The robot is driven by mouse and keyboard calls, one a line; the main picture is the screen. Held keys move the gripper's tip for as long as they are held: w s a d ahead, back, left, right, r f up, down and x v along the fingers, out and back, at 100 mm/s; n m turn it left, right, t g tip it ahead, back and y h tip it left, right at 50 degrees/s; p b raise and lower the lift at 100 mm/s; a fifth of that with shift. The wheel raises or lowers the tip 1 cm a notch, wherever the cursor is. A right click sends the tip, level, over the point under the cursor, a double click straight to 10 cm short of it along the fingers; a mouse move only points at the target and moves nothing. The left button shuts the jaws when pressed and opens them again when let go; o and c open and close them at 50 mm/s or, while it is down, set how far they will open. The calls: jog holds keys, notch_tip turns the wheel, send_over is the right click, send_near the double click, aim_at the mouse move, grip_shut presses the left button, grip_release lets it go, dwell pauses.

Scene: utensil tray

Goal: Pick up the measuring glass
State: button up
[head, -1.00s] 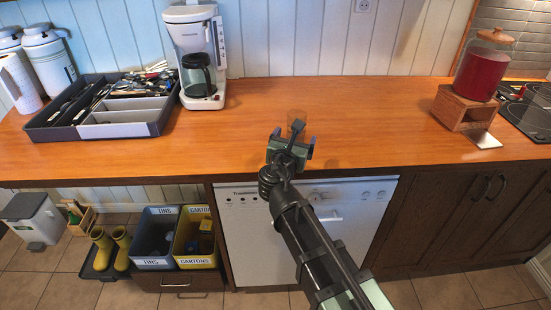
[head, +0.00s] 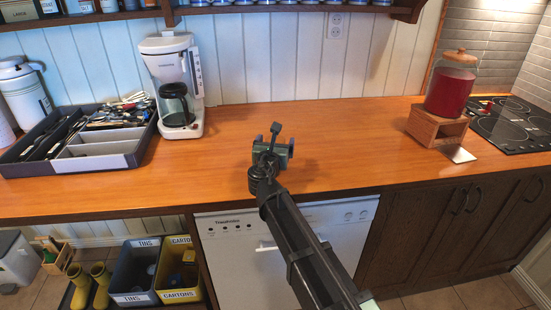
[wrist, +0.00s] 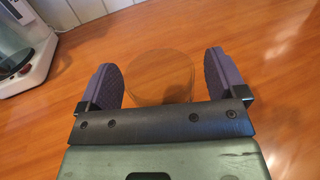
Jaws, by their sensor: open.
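The measuring glass (wrist: 160,78) is clear, with a round outline, and stands on the wooden counter. In the wrist view it sits between the two purple-grey fingers of my gripper (wrist: 163,75), with a gap visible on each side. My gripper is open and not closed on the glass. In the head view my gripper (head: 273,146) is low over the middle of the counter, and I cannot make out the glass there.
A white coffee maker (head: 179,85) and a grey utensil tray (head: 98,163) stand to the left. A red-filled jar (head: 449,92) on a wooden stand (head: 436,126) and a black hob (head: 512,125) are at the right. The counter (head: 345,135) around my gripper is clear.

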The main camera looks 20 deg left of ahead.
jog(key=c, duration=1.4)
